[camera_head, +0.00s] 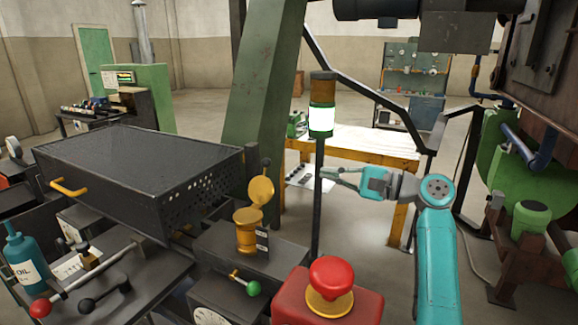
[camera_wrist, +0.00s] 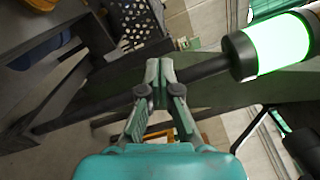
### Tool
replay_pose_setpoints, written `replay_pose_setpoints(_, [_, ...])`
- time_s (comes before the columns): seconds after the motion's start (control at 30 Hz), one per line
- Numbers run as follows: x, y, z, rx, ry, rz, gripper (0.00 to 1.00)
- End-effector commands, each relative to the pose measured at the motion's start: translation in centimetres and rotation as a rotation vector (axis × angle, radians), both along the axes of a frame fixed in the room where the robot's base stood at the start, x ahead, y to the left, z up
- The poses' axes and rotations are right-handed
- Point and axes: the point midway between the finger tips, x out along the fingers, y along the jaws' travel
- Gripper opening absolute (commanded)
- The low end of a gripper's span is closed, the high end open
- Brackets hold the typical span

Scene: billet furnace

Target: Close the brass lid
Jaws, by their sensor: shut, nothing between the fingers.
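The brass lid (camera_head: 261,190) stands raised, tilted up at the right-hand back edge of a round brass cup (camera_head: 248,232). The cup sits on a dark box, with a small black labelled tag on its right side. My gripper (camera_head: 326,174) is to the right of the lid, beyond the lamp post, and clear of it. Its fingers are shut and empty, and they also show closed together in the wrist view (camera_wrist: 159,72). A yellow-brown thing is cut off at the top left of the wrist view; I cannot tell if it is the brass part.
A post with a lit green-white lamp (camera_head: 321,120) stands between the lid and my gripper. A red mushroom button (camera_head: 331,277) is in front, and a green-knobbed lever (camera_head: 253,288) below the cup. A black perforated cover (camera_head: 140,165) is left. A wooden-edged table (camera_head: 350,146) stands behind.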

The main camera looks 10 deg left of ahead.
Motion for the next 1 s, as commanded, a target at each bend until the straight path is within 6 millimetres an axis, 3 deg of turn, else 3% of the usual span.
replay_pose_setpoints(0.17, [0.4,1.6,0.1,0.001,0.001,0.004,0.0])
replay_pose_setpoints(0.7, [3.0,9.8,0.3,0.0,0.0,0.002,0.0])
replay_pose_setpoints(1.0, [0.3,11.2,1.5,0.0,-0.002,0.001,0.0])
